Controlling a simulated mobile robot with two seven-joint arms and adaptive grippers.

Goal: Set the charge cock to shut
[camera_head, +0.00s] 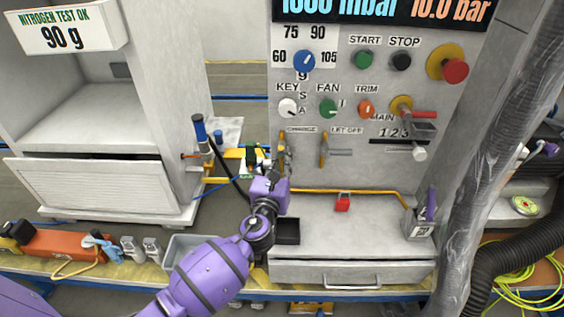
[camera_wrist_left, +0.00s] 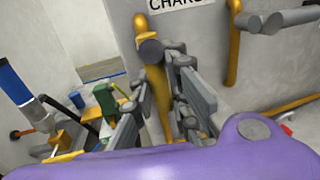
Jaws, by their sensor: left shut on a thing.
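The charge cock (camera_head: 283,146) is on the grey panel under the CHARGE label, on a yellow pipe. In the left wrist view its round grey end and yellow pipe (camera_wrist_left: 151,52) show between my gripper fingers. My left gripper (camera_head: 273,168) is up against the cock from below, with its grey fingers (camera_wrist_left: 162,85) on either side of it and shut on it. The fingers hide much of the cock's handle, so its exact angle is hard to tell. My right gripper is not in view.
The let off cock (camera_head: 324,150) is just right of the charge cock, its grey handle level. A red padlock (camera_head: 342,203) is on the panel's lower ledge. A blue-topped cylinder (camera_head: 200,132) stands left of my gripper. A corrugated hose (camera_head: 460,150) runs down at the right.

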